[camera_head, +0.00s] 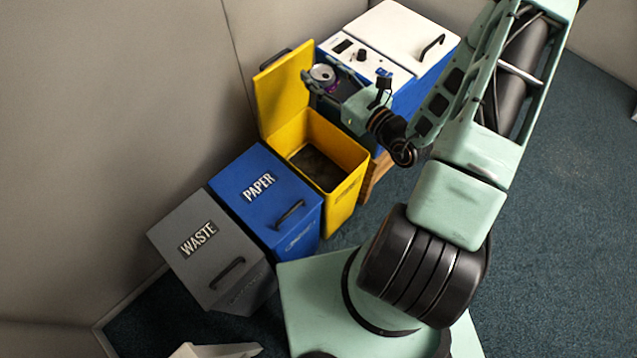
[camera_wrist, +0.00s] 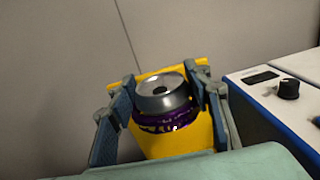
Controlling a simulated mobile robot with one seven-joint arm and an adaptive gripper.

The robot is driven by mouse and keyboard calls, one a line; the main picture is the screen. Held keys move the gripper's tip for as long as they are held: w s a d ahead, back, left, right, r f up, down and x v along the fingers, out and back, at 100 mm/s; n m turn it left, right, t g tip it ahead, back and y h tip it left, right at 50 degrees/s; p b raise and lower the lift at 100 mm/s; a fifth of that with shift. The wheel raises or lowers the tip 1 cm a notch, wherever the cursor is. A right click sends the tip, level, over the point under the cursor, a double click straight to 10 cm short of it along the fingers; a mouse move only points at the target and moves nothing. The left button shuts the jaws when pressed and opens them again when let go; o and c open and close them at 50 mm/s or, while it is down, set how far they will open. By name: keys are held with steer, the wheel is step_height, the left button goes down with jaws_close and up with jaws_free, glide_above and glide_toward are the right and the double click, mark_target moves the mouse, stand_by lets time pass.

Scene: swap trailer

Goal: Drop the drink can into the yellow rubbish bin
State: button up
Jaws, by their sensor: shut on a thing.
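The drink can (camera_head: 322,74) has a silver top and a dark purple body. My gripper (camera_head: 325,82) is shut on it and holds it upright, above and near the right rear side of the yellow rubbish bin (camera_head: 355,178). The bin's lid (camera_head: 281,92) stands open at the back, and its dark inside shows. In the wrist view the can (camera_wrist: 160,92) sits between both fingers of my gripper (camera_wrist: 165,100), with the yellow lid (camera_wrist: 150,78) behind it. The can's lower part is hidden in the wrist view.
A closed blue PAPER bin (camera_head: 255,195) and a closed grey WASTE bin (camera_head: 205,245) stand left of the yellow bin. A white and blue appliance (camera_head: 390,40) with a knob stands behind on the right. A wall is behind the bins. Carpet floor is free at right.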

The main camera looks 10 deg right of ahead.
step_height(320, 180, down, 24)
steer(key=w+b, duration=0.2)
steer(key=b, duration=1.5)
steer(key=shift+a+r, duration=0.15)
steer(key=shift+r, duration=0.05)
steer(key=shift+w, duration=0.1)
steer(key=o, duration=0.9)
steer(key=shift+o, duration=0.2)
steer(key=v, duration=0.7)
steer(key=shift+s+d, duration=0.2)
